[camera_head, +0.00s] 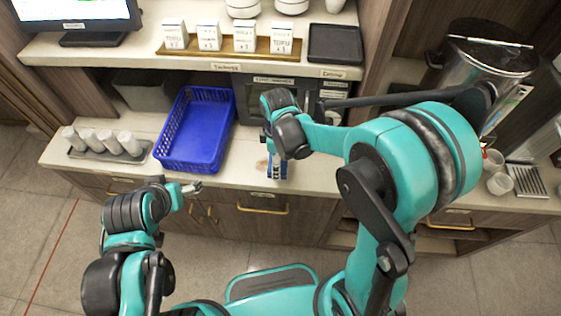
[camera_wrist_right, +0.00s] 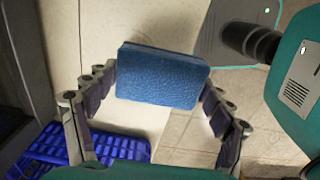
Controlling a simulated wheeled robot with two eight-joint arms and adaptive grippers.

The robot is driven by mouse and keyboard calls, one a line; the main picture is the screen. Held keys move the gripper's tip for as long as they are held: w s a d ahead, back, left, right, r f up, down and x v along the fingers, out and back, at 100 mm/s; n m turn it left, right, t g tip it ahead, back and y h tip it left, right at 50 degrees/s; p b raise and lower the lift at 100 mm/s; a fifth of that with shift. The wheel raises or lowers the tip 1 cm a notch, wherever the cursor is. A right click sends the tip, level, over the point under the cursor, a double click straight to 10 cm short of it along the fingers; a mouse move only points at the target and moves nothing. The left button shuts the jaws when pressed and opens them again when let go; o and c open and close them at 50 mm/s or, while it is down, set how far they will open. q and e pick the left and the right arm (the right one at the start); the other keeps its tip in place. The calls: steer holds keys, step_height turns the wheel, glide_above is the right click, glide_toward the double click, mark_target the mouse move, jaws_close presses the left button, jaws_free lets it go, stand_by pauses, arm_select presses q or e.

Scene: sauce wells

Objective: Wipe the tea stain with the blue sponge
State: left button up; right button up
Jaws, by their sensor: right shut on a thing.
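The blue sponge (camera_wrist_right: 162,77) is a rectangular block between the two fingers of my right gripper (camera_wrist_right: 160,92), which is shut on it. In the head view my right gripper (camera_head: 277,172) points down over the lower counter near its front edge, and the sponge there is mostly hidden by the gripper. A faint brownish patch, apparently the tea stain (camera_head: 262,164), shows on the counter just left of the gripper. I cannot tell whether the sponge touches the counter. My left gripper (camera_head: 194,187) is away from the sponge, near the counter front; its opening is unclear.
A blue basket (camera_head: 166,160) stands on the lower counter (camera_head: 222,179) left of my right gripper. A rack of white cups (camera_head: 104,143) is farther left. A dark appliance (camera_head: 253,97) stands behind. The upper shelf holds a wooden tray of small white boxes (camera_head: 208,37).

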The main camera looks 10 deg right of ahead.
arm_select(q)
steer(key=shift+s+d+r+p, duration=0.15)
steer(key=shift+d+r+p, duration=0.1)
steer(key=shift+r+p, duration=0.2)
steer(key=shift+s+d+r+p, duration=0.2)
steer(key=shift+r+p, duration=0.1)
steer(key=shift+r, duration=0.25)
arm_select(e)
steer(key=shift+r, duration=1.35)
arm_select(q)
steer(key=shift+w+f, duration=0.1)
steer(key=shift+f, duration=0.1)
arm_select(e)
steer(key=shift+w, duration=0.1)
